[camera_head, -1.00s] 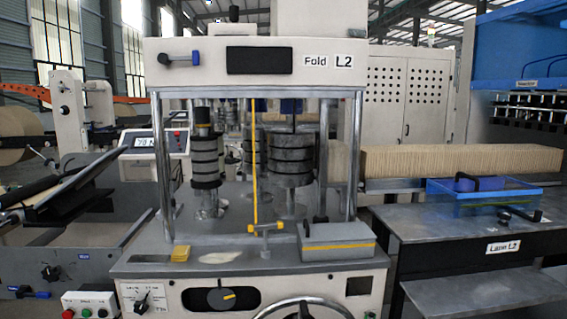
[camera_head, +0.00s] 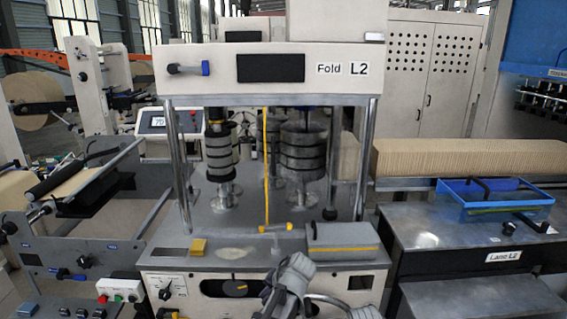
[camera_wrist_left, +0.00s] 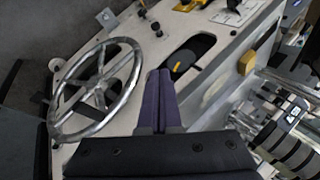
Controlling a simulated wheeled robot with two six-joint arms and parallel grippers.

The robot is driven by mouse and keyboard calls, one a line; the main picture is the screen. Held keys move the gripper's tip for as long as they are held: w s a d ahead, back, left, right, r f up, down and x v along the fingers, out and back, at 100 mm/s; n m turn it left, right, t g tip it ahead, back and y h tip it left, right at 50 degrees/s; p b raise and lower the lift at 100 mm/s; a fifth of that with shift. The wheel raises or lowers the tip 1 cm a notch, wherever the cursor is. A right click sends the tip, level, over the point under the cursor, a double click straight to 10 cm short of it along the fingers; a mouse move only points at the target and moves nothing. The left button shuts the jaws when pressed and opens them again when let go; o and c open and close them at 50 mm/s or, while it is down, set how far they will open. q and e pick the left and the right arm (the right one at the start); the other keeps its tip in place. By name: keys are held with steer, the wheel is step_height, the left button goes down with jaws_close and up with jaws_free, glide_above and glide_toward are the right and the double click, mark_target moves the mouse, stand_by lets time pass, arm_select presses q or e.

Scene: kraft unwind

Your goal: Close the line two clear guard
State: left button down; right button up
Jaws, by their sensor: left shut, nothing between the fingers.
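The Fold L2 machine (camera_head: 277,70) stands in the middle of the head view. A thin yellow upright strip (camera_head: 266,165) stands in its front opening and seems to mark an edge of the clear guard. The clear panel itself is hard to make out, so I cannot tell how far it is open. A small yellow-topped T-shaped handle (camera_head: 275,230) is at the strip's foot. My left gripper (camera_head: 272,298) is low in front of the machine, below that handle. In the left wrist view its purple fingers (camera_wrist_left: 160,80) are together and empty, between the handwheel and the dark knob slot.
The handwheel (camera_wrist_left: 97,90) is close beside the fingers in the left wrist view. A grey box with a yellow stripe (camera_head: 342,238) and a yellow block (camera_head: 198,246) sit on the machine's ledge. A blue tray (camera_head: 490,205) lies on the Lane L2 table at right.

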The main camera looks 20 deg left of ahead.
arm_select(q)
steer(key=w+r+m+t+y, duration=0.3)
steer(key=w+r+t+y, duration=0.15)
steer(key=w+r, duration=0.65)
steer(key=w+d+r+m+t+y, duration=0.4)
steer(key=w+d+r+m+t, duration=0.15)
steer(key=w+d+r, duration=0.5)
steer(key=s+a+p+x, duration=0.1)
steer(key=p+x, duration=0.1)
steer(key=x, duration=1.3)
steer(key=shift+a+n, duration=0.35)
steer(key=shift+a, duration=0.2)
arm_select(e)
steer(key=shift+r, duration=1.3)
arm_select(q)
steer(key=shift+s+a+r, duration=0.1)
steer(key=shift+s, duration=0.1)
steer(key=s+a, duration=0.3)
steer(key=a, duration=0.7)
steer(key=s+a, duration=0.2)
steer(key=a, duration=0.8)
steer(key=s+a, duration=0.3)
steer(key=a, duration=0.7)
steer(key=shift+s, duration=0.35)
arm_select(e)
steer(key=shift+d, duration=0.1)
arm_select(q)
steer(key=shift+a, duration=0.2)
